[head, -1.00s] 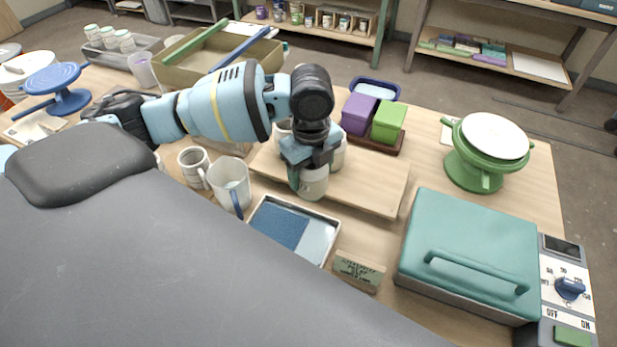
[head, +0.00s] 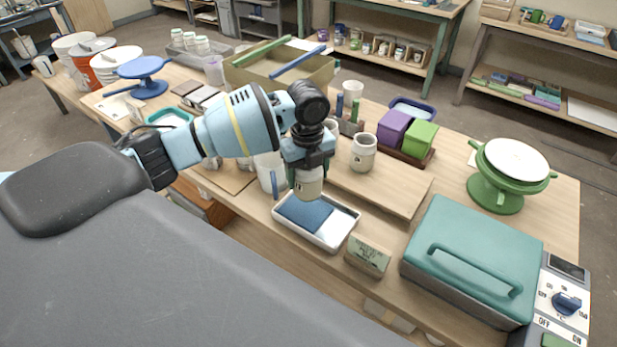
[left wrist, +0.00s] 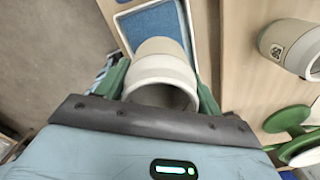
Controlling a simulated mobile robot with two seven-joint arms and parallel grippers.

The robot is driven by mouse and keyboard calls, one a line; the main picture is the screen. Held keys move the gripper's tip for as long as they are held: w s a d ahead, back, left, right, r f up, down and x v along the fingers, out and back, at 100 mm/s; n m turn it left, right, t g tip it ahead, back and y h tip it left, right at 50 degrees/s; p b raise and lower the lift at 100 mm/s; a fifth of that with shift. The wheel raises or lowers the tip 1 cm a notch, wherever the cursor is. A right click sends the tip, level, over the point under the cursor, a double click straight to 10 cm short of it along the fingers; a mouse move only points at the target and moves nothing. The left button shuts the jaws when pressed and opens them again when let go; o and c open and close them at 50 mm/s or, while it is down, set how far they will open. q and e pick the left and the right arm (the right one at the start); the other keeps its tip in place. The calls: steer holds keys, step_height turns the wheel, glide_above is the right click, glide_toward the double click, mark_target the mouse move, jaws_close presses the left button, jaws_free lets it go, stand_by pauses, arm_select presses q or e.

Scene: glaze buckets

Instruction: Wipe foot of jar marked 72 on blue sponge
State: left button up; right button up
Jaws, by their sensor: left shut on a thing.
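My left gripper (head: 308,178) is shut on a white-and-beige jar (head: 309,186), held upright above the blue sponge. The same jar shows between the fingers in the left wrist view (left wrist: 162,75), its open mouth toward the camera. I cannot read a number on it. The blue sponge (head: 303,212) lies in a shallow white tray (head: 335,236); it also shows in the left wrist view (left wrist: 155,22), beyond the jar. I cannot tell whether the jar's foot touches the sponge. Another jar (head: 363,153) with a dark square mark stands on the wooden board behind. My right gripper is not in view.
Purple (head: 394,128) and green (head: 420,139) boxes stand behind. The board's right part (head: 400,190) is clear.

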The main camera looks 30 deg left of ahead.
mark_target(305, 192)
arm_select(q)
steer(key=shift+s+a, duration=0.25)
steer(key=shift+s, duration=0.05)
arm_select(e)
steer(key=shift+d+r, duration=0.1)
arm_select(q)
steer(key=shift+f, duration=0.15)
